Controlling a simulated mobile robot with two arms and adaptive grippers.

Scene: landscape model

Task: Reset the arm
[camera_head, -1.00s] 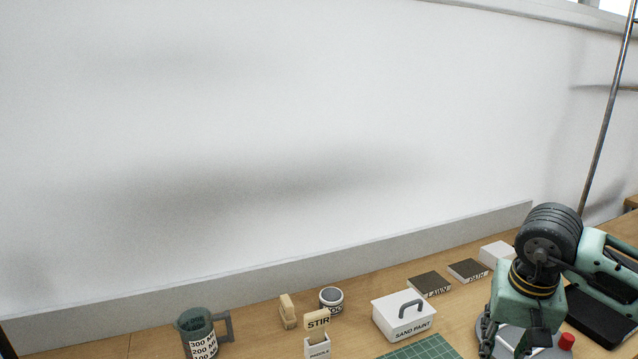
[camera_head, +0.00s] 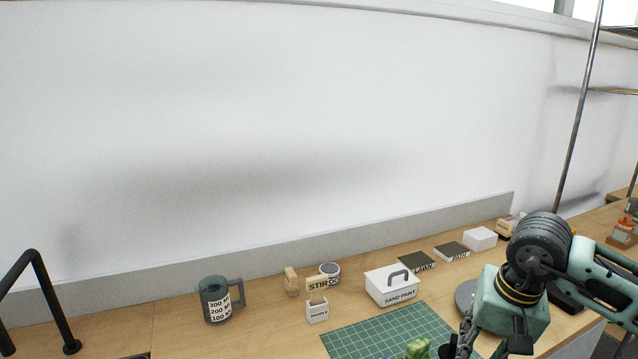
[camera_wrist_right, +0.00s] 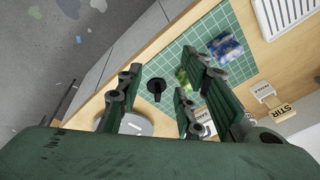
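My right arm comes in from the right in the head view, bent over the worktop. Its gripper (camera_wrist_right: 160,82) shows in the right wrist view with its green fingers spread apart and nothing between them. Below the fingers are the green cutting mat (camera_wrist_right: 233,68) and a small black object (camera_wrist_right: 157,88), apart from the gripper. In the head view the gripper's fingers are partly cut off at the lower edge. My left arm and gripper are not in view.
On the worktop stand a measuring jug (camera_head: 214,300), a paddle holder (camera_head: 317,311), a white sand paint box (camera_head: 391,288) and dark boxes (camera_head: 452,250). A black bent tube (camera_head: 45,275) rises at left. The green mat (camera_head: 390,331) has bare room.

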